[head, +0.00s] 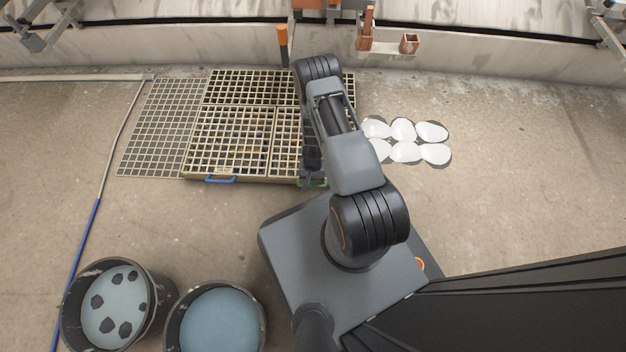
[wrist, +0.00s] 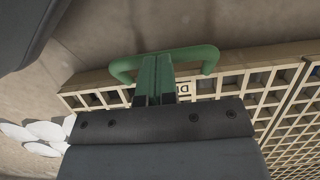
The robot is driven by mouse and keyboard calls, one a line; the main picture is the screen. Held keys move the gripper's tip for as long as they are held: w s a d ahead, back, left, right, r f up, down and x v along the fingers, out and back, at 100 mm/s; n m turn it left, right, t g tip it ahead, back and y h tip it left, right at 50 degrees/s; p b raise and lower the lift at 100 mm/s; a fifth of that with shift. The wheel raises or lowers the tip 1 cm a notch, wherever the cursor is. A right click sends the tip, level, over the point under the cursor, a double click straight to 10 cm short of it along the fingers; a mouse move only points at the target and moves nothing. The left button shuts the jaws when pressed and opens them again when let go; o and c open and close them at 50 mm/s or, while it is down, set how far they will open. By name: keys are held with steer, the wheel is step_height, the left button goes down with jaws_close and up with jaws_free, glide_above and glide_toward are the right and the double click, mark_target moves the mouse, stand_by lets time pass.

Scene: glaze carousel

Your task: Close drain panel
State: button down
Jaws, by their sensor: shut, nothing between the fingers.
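The drain panel (wrist: 255,82) is a cream grid panel with a green handle (wrist: 205,54) on its edge. A label starting "DR" is partly hidden behind my fingers. My gripper (wrist: 155,62) is shut and empty, its green fingers overlapping the middle of the handle bar; I cannot tell whether they touch it. In the head view the green handle (head: 319,184) shows at the front edge of the grid platform, right of a blue handle (head: 220,179). My gripper (head: 311,178) is low beside it, and my arm hides much of the panel's right side.
A flat grid (head: 155,125) lies left of the platform. White discs (head: 403,152) lie on the floor to the right. Two buckets (head: 215,318) (head: 112,305) stand at the front left, near a blue-ended pole (head: 85,235). The floor before the platform is partly clear.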

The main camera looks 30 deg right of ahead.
steer(key=shift+f, duration=0.5)
steer(key=w+r+n+t+p, duration=0.1)
steer(key=w+r+p, duration=0.2)
steer(key=r+p, duration=1)
steer(key=w+r+n+t+p, duration=0.1)
steer(key=w+r+p, duration=0.1)
steer(key=r, duration=2.1)
steer(key=w+r+n+t+p, duration=0.1)
steer(key=w+r+p, duration=0.2)
steer(key=r+p, duration=1)
steer(key=s+a+r+n+t+p, duration=0.1)
steer(key=s+r+p, duration=0.3)
steer(key=r, duration=1)
steer(key=s+a+r+n+t+h+p, duration=0.1)
steer(key=s+r+p, duration=0.3)
steer(key=r, duration=1)
steer(key=s+a+r+t+p, duration=0.1)
steer(key=s+r+p, duration=0.3)
steer(key=r, duration=1)
steer(key=shift+s+a+r+n+h+p, duration=0.3)
steer(key=shift+s+a+r+n, duration=0.1)
steer(key=shift+s+a, duration=0.2)
